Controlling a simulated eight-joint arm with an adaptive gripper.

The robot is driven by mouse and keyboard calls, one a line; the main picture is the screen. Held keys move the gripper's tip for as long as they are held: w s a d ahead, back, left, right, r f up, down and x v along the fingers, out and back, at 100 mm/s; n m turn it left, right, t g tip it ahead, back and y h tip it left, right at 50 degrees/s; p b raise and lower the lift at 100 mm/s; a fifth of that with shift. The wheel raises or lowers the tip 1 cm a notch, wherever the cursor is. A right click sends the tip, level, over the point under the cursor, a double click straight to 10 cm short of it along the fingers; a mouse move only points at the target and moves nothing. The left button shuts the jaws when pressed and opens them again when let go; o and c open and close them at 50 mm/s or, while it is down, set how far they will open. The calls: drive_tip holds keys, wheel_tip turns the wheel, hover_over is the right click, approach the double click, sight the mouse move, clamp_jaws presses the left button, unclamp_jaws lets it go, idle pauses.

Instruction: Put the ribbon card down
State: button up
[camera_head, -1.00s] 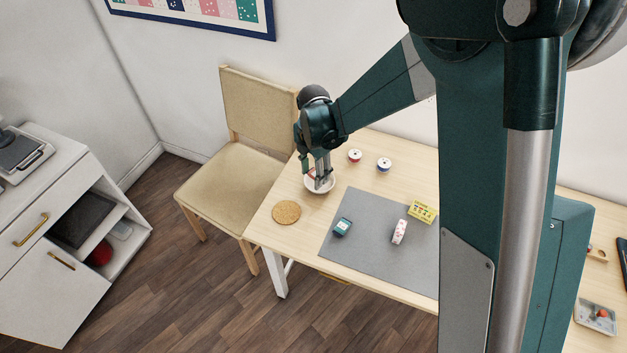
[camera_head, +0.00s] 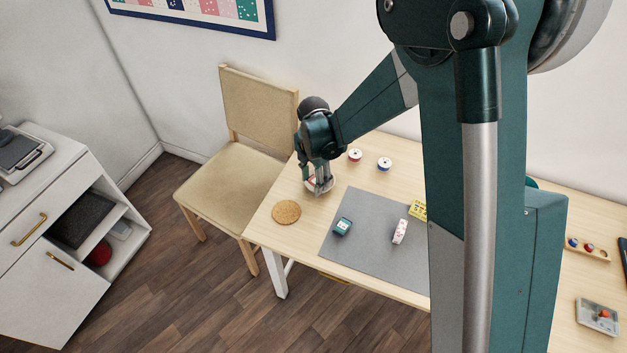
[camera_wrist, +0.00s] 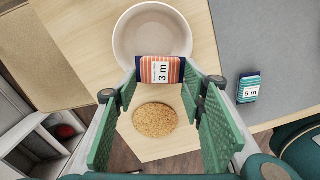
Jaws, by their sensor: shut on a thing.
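My gripper (camera_wrist: 160,82) is shut on an orange-striped ribbon card marked 3 m (camera_wrist: 156,70), with a dark blue edge. The card is between the fingertips. In the wrist view it overlaps the near rim of a white bowl (camera_wrist: 122,38); I cannot tell whether it touches the bowl. A teal ribbon card marked 5 m (camera_wrist: 249,88) lies on the grey mat (camera_head: 365,255).
A round cork coaster (camera_head: 286,212) lies on the table in front of the bowl. Two spools (camera_head: 355,155) (camera_head: 384,164) stand behind it. A patterned roll (camera_head: 400,231) and a yellow box (camera_head: 419,210) are on the mat. A chair (camera_head: 235,175) stands at the left.

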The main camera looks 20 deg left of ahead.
sight(314, 182)
drive_tip(key=shift+f+b, duration=0.3)
drive_tip(key=shift+f, duration=0.1)
drive_tip(key=o, duration=0.7)
drive_tip(key=shift+r, duration=0.1)
drive_tip(key=shift+r+p, duration=0.55)
drive_tip(key=shift+p, duration=0.05)
wheel_tip(314, 182, up, 12)
drive_tip(key=shift+f+p, duration=0.1)
drive_tip(key=shift+p, duration=0.5)
